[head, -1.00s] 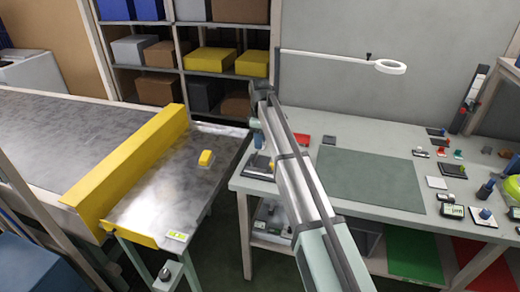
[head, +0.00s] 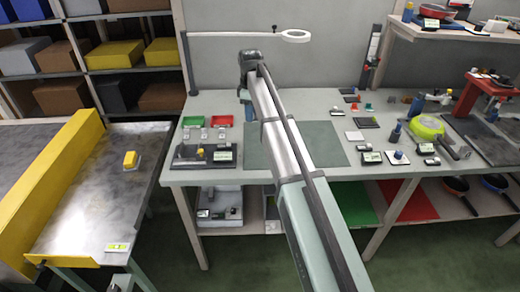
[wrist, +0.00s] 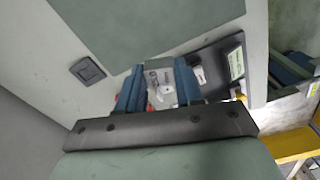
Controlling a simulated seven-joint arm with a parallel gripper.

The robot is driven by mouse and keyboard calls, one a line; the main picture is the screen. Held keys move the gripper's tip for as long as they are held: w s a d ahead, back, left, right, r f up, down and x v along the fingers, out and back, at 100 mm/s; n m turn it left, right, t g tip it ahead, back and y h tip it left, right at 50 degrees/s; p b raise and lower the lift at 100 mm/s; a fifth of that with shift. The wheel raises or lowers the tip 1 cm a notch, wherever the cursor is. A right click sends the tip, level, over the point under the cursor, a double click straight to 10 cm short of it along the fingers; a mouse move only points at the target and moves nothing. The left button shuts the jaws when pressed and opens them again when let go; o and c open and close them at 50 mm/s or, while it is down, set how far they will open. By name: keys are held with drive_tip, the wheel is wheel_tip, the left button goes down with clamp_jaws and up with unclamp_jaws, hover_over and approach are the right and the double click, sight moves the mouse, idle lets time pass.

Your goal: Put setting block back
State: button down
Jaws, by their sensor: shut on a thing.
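My gripper (head: 246,108) is over the back of the workbench, between the red tray and the green mat. My own arm hides much of it in the head view. In the wrist view its two blue fingers (wrist: 158,90) stand a little apart, shut on a small piece between them. That piece is hard to make out against grey and white items behind it; I take it to be the setting block. A black fixture board (head: 190,160) with a pale label lies at the bench's left front; it also shows in the wrist view (wrist: 215,57).
A red tray (head: 220,120) and a green tray (head: 193,121) sit behind the board, with small grey pieces nearby. The green mat (head: 335,150) is bare. A lamp arm (head: 240,33) reaches overhead.

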drive_tip(key=shift+s+d+f+n, duration=0.85)
drive_tip(key=shift+s+d+n, duration=0.85)
drive_tip(key=shift+s+d, duration=0.3)
drive_tip(key=shift+a+f, duration=0.15)
drive_tip(key=shift+f, duration=4.35)
drive_tip(key=shift+s+f, duration=0.1)
drive_tip(key=c, duration=0.7)
unclamp_jaws()
drive_tip(key=shift+c, duration=0.2)
wheel_tip(320, 180, up, 12)
